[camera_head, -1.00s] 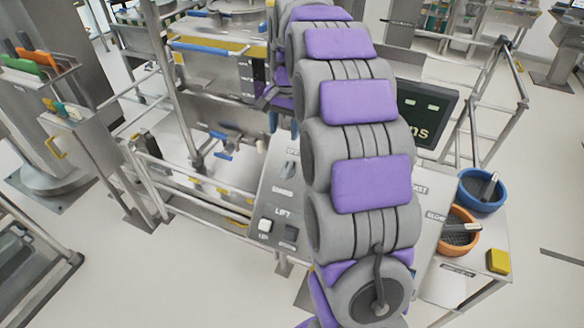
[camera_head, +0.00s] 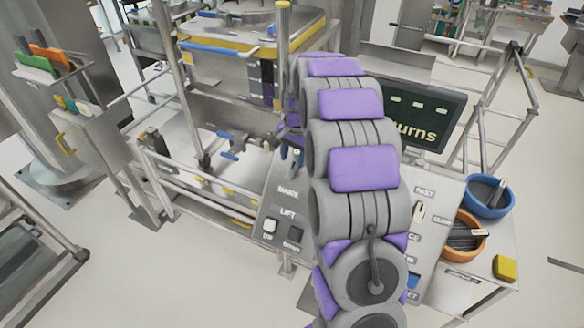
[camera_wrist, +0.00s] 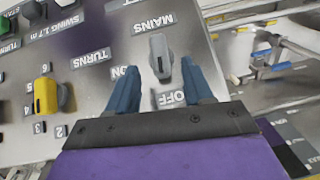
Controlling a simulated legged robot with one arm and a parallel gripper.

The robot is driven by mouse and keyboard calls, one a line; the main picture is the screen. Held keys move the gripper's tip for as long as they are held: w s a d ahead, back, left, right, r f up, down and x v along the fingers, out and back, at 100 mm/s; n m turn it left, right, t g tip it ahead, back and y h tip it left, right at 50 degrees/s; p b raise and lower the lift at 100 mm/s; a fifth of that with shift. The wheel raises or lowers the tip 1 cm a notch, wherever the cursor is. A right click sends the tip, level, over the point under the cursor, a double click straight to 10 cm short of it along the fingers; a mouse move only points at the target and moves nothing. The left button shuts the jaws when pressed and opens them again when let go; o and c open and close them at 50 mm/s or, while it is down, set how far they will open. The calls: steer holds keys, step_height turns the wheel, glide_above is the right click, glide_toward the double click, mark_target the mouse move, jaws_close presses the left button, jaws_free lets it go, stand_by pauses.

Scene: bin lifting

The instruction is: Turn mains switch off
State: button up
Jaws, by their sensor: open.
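The mains switch (camera_wrist: 160,56) is a grey lever knob under an upside-down MAINS label (camera_wrist: 153,23) in the wrist view. An ON label (camera_wrist: 121,72) is to its lower left and an OFF label (camera_wrist: 171,98) is below it. I cannot tell which label the knob points at. My gripper (camera_wrist: 160,76) is open, with its blue fingers at either side of the knob's lower end and visible gaps between. In the head view, my gripper (camera_head: 289,154) is small at the panel's upper left, and my arm hides much of the panel.
The sloped control panel (camera_head: 262,252) also bears UP (camera_head: 270,226) and DOWN buttons. A yellow knob (camera_wrist: 46,96) is left of the mains switch in the wrist view. A TURNS display (camera_head: 425,115), a blue bowl (camera_head: 487,196) and an orange bowl (camera_head: 464,240) are to the right.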

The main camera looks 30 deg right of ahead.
mark_target(292, 168)
step_height(292, 168, down, 5)
steer(key=shift+w+a+r, duration=0.1)
steer(key=shift+w, duration=0.05)
jaws_close()
steer(key=shift+w+a+n+g+h+p, duration=0.1)
steer(key=shift+n+g+h+p, duration=0.3)
steer(key=shift+n+g, duration=0.1)
stand_by(0.4)
jaws_free()
